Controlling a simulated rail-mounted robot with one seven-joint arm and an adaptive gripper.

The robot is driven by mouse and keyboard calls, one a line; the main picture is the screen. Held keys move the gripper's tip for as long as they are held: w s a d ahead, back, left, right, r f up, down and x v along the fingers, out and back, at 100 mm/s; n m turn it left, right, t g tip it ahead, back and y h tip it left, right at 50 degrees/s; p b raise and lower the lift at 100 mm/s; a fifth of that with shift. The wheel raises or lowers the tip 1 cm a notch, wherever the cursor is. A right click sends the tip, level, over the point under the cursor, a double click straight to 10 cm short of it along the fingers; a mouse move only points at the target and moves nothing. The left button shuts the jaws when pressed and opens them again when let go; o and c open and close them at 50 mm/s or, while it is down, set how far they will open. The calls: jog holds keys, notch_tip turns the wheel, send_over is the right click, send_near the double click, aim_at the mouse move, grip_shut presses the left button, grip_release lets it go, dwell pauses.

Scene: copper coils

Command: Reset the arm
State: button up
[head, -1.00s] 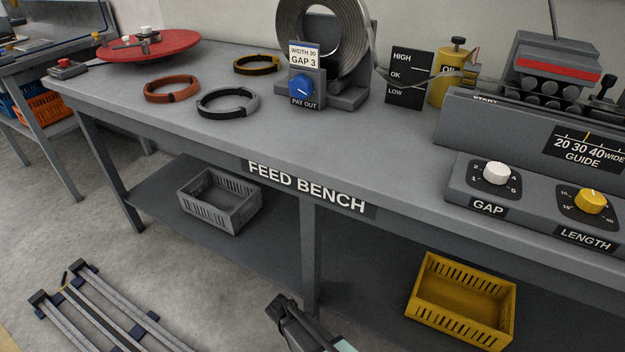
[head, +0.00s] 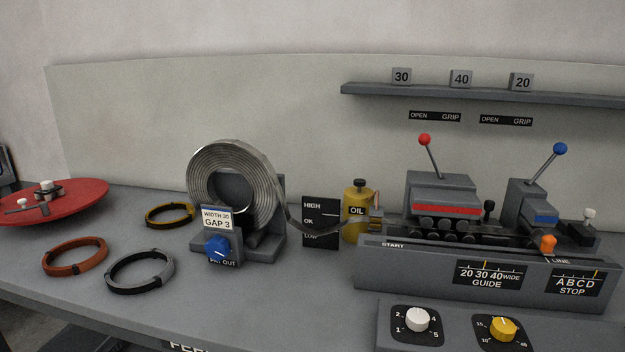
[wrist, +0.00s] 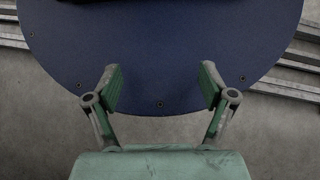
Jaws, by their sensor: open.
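My gripper (wrist: 161,90) shows only in the wrist view. Its two green fingers are spread wide with nothing between them. Beyond the fingers is a dark blue rounded plate (wrist: 160,60) with small bolts along its edge; I cannot tell how far it is from the fingertips. The arm and gripper are out of the head view.
The feed bench (head: 290,300) holds a metal strip coil (head: 205,170), an orange ring (head: 75,258), a grey-black ring (head: 140,272), a yellow ring (head: 168,215) and a red turntable (head: 80,195). An oil can (head: 357,222) stands by the feeder (head: 440,195). A shelf (head: 480,96) hangs above.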

jog(key=w+r+t+p, duration=0.1)
jog(key=r+p, duration=0.6)
jog(key=p, duration=0.2)
jog(key=w+r+t+p, duration=0.1)
jog(key=w+r+p, duration=0.1)
jog(key=r+p, duration=0.6)
jog(key=shift+w+r+p, duration=0.3)
jog(key=shift+p, duration=0.75)
jog(key=shift+d, duration=0.1)
